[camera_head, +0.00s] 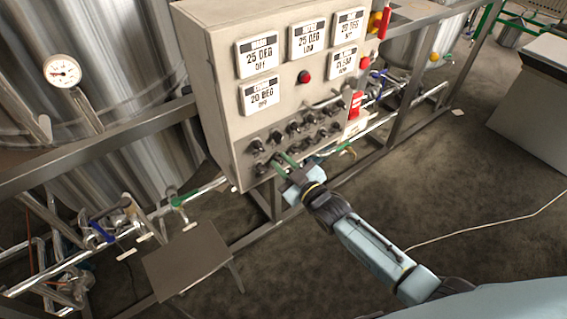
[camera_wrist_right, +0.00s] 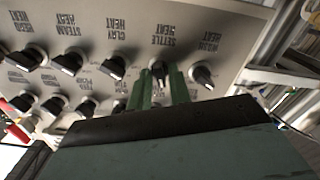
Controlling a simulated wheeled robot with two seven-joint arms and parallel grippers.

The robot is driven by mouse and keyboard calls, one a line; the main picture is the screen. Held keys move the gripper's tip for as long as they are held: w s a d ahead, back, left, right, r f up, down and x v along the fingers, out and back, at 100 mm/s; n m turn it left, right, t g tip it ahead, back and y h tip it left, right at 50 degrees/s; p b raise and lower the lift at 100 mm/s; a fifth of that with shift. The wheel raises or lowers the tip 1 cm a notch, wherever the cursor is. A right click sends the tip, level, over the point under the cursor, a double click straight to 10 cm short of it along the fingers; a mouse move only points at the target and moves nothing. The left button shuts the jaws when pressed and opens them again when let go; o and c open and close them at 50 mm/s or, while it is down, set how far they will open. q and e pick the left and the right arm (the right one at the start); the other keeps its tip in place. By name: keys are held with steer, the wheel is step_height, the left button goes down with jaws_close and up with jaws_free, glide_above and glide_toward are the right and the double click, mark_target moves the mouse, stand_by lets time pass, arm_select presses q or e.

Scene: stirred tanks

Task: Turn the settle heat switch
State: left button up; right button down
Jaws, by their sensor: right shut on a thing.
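The settle heat switch (camera_wrist_right: 158,72) is a small dark knob on the beige control panel, by its printed SETTLE HEAT label (camera_wrist_right: 165,48) in the right wrist view. My right gripper (camera_wrist_right: 160,88) has its green fingers on both sides of this knob and is shut on it. In the head view my right gripper (camera_head: 284,164) reaches the lower row of knobs near the panel's lower left. The fingers partly hide the knob there. My left gripper is in neither view.
Other dark knobs sit close by, such as the one to the right (camera_wrist_right: 204,76) and the clay heat knob (camera_wrist_right: 114,66). The control panel (camera_head: 225,70) also carries display plates and a red button (camera_head: 304,76). A steel tank (camera_head: 110,60) stands at left. Pipes run below the panel.

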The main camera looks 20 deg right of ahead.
stand_by(0.3)
steer(key=c, duration=1.5)
jaws_free()
steer(key=p+v, duration=0.1)
steer(key=v, duration=1.2)
steer(key=shift+s, duration=0.25)
